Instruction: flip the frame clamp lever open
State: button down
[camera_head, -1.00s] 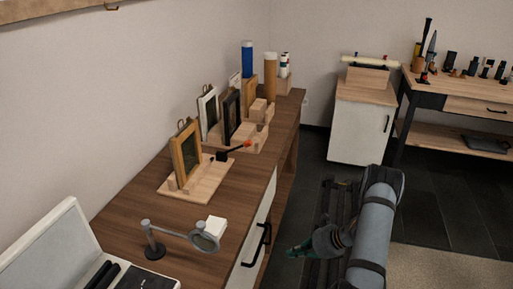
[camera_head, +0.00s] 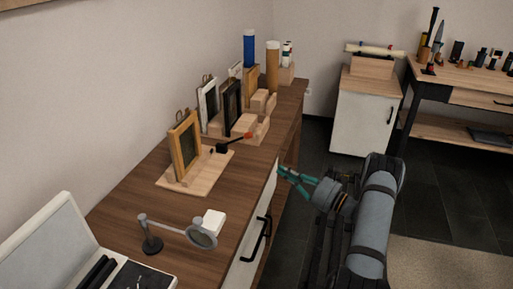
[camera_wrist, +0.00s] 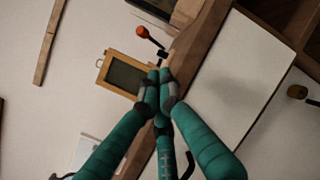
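The clamp lever is a thin dark arm with an orange-red knob (camera_head: 248,135), rising from a small black clamp (camera_head: 222,149) on a light wooden base (camera_head: 190,184). A wood-framed picture (camera_head: 185,146) stands upright on the same base. In the wrist view, the orange knob (camera_wrist: 142,31) and framed picture (camera_wrist: 129,72) lie beyond the fingertips. My teal gripper (camera_head: 284,171) is beside the desk's right edge, apart from the lever. In the wrist view, the fingertips (camera_wrist: 160,75) are together with nothing seen between them.
Behind stand white and black frames (camera_head: 232,106), wooden blocks (camera_head: 262,102), and blue and tan cylinders (camera_head: 249,48). A magnifier (camera_head: 202,237) and a white box (camera_head: 214,222) are nearer. The drawer handle (camera_head: 257,240) juts from the desk's side. The desktop right of the clamp is clear.

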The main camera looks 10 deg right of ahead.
aim_at(262, 166)
jog(key=x, duration=0.9)
jog(key=shift+w+a+p, duration=0.15)
jog(key=shift+a+p, duration=0.05)
jog(key=shift+p, duration=0.15)
jog(key=shift+w+a+r+p, duration=0.15)
jog(key=shift+w+a+r, duration=0.1)
jog(key=shift+w+r, duration=0.35)
jog(key=shift+w+a+r+p, duration=0.15)
jog(key=shift+w+a+r, duration=0.1)
jog(key=shift+w+r, duration=0.3)
jog(key=shift+w+a+r, duration=0.15)
jog(key=shift+w+r, duration=0.15)
jog(key=shift+w, duration=0.1)
